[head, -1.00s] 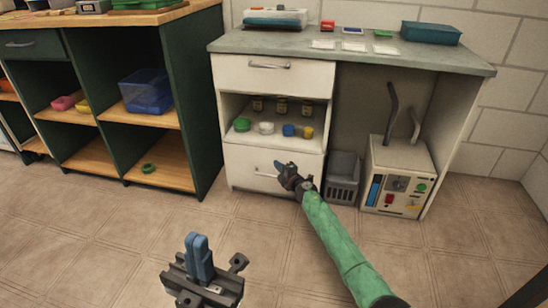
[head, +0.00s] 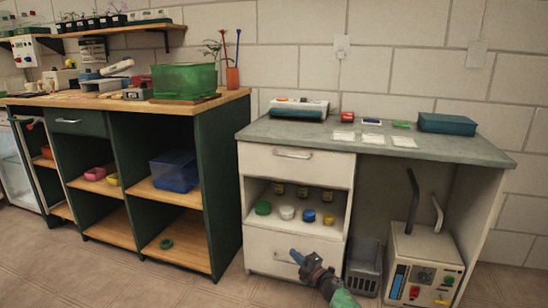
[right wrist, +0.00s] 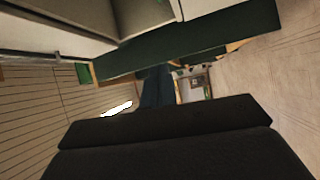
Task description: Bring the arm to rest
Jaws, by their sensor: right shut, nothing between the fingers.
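My right gripper (head: 296,257) is in the lower middle of the head view, in front of the white lower drawer (head: 272,250) of the grey-topped bench. Its blue fingers are shut with nothing between them. Part of my green right arm shows below it at the bottom edge. In the right wrist view the blue fingers (right wrist: 156,88) show beyond the dark gripper body. I cannot tell whether the gripper touches the drawer front. My left gripper is out of view.
The bench top (head: 280,131) holds a teal box (head: 447,123) and small items. A grey crate (head: 363,270) and a white machine (head: 424,262) stand beneath it. A shelf niche holds colored lids. A green cabinet (head: 222,180) stands left. Tiled floor (head: 100,268) is clear in front.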

